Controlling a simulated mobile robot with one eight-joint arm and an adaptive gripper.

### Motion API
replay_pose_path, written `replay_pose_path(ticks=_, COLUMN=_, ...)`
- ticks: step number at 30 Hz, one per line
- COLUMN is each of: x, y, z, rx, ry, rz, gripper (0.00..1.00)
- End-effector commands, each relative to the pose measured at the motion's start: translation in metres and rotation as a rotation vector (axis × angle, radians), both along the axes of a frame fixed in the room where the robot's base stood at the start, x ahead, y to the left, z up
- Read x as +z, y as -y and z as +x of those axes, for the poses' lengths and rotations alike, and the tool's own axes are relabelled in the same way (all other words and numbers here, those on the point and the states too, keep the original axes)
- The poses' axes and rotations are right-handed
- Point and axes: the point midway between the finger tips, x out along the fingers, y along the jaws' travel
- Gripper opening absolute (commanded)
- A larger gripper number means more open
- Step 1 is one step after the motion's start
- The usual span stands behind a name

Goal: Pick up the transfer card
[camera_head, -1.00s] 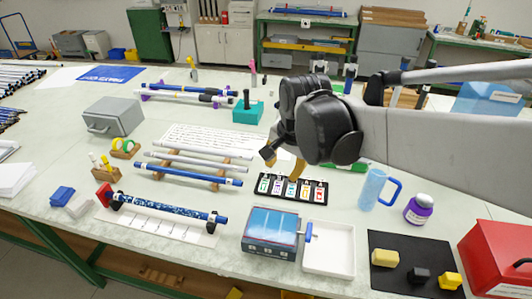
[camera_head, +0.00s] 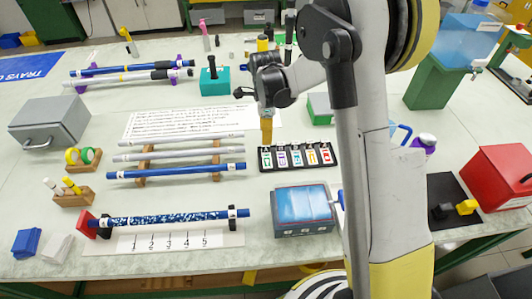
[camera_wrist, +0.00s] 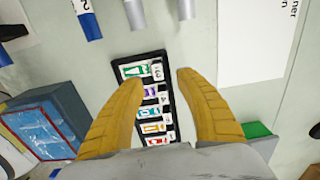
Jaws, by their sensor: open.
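A black rack (camera_head: 299,169) holds several small cards in a row, with coloured marks and letters. I cannot tell from the pictures which one is the transfer card. My gripper (camera_head: 266,138) points down at the rack's left end in the head view. In the wrist view my open yellow fingers (camera_wrist: 157,76) are spread on either side of the rack (camera_wrist: 146,57). The green-marked end card (camera_wrist: 136,71) lies between the fingertips. Nothing is held. The fingers hide part of the rack's sides, and their height above it is unclear.
A blue-lidded box (camera_head: 304,208) stands just in front of the rack. Rods (camera_head: 176,172) lie on wooden supports to the left. A printed sheet (camera_head: 190,122) lies behind, with a green box (camera_head: 320,108) at the back right. A red box (camera_head: 497,176) stands far right.

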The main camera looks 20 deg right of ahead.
Motion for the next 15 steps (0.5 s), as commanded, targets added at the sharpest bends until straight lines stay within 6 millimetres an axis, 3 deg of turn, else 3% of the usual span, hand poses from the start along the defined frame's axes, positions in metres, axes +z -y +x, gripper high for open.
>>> replay_pose_path(ticks=5, x=-0.016, y=0.000, z=-0.001, rx=0.001, ry=0.000, rz=0.000, gripper=0.41)
replay_pose_path(ticks=12, x=-0.054, y=0.000, z=-0.004, rx=0.002, ry=0.001, rz=0.000, gripper=0.41)
replay_pose_path(ticks=15, x=-0.059, y=0.000, z=-0.004, rx=0.002, ry=0.002, rz=0.000, gripper=0.41)
